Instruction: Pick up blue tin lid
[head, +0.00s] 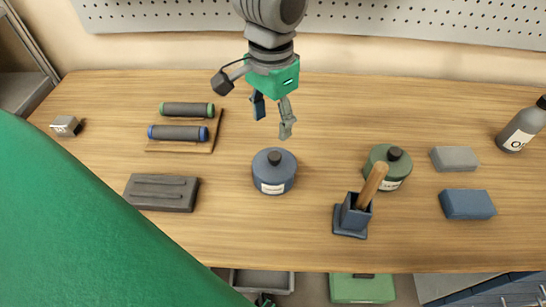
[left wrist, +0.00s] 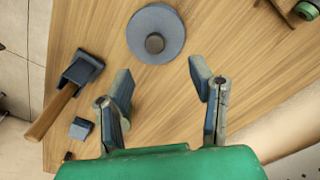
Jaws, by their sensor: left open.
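The blue tin (head: 272,184) stands upright on the table near its middle, with a label on its front. Its blue lid (head: 262,161) with a dark knob sits on top. In the left wrist view the round lid (left wrist: 142,25) shows from above, beyond the fingertips. My left gripper (head: 273,122) hangs above the table behind the tin, with its fingers apart and nothing between them. In the left wrist view the open fingers (left wrist: 160,82) frame bare wood, short of the lid. My right gripper is not in view.
A green tin (head: 381,180) and a blue holder (head: 351,216) with a wooden handle (head: 371,186) stand to the right. A rack with two rollers (head: 186,109) and a grey block (head: 162,193) are left.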

